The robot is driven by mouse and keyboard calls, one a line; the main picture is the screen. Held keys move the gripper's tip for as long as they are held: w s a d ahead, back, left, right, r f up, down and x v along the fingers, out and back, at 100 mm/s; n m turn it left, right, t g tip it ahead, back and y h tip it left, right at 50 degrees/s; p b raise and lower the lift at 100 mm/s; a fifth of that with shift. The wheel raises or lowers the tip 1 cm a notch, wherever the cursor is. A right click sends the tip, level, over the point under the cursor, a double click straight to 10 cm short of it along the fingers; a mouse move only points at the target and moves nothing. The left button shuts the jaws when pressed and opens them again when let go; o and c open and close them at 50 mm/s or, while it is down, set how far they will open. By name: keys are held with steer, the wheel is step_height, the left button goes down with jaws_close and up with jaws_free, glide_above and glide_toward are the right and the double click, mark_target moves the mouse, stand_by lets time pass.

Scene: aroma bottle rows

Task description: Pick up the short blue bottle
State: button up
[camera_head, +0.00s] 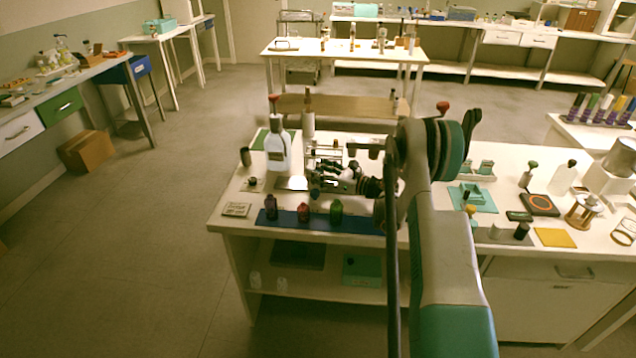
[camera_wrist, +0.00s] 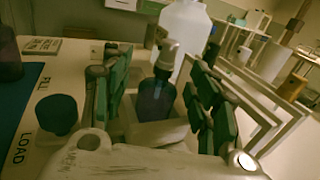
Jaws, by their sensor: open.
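A short dark blue bottle (camera_wrist: 157,98) with a grey neck and cap stands upright between the two fingers of my gripper (camera_wrist: 162,88) in the wrist view. The green-padded fingers are spread on either side, with a visible gap at the left; contact at the right cannot be told. The bottle's base is partly hidden by the gripper body. In the head view my gripper (camera_head: 322,178) is low over the left part of the near table (camera_head: 225,222), and I cannot pick out the blue bottle there.
A large white bottle (camera_head: 278,152) stands behind; it also shows in the wrist view (camera_wrist: 186,38). Purple (camera_head: 271,208), red (camera_head: 303,213) and green (camera_head: 336,212) bottles stand on a blue strip (camera_head: 357,223) in front. A dark blue round-topped item (camera_wrist: 57,115) is left of my fingers.

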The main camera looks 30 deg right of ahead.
steer(key=shift+w+r, duration=0.1)
steer(key=c, duration=1.2)
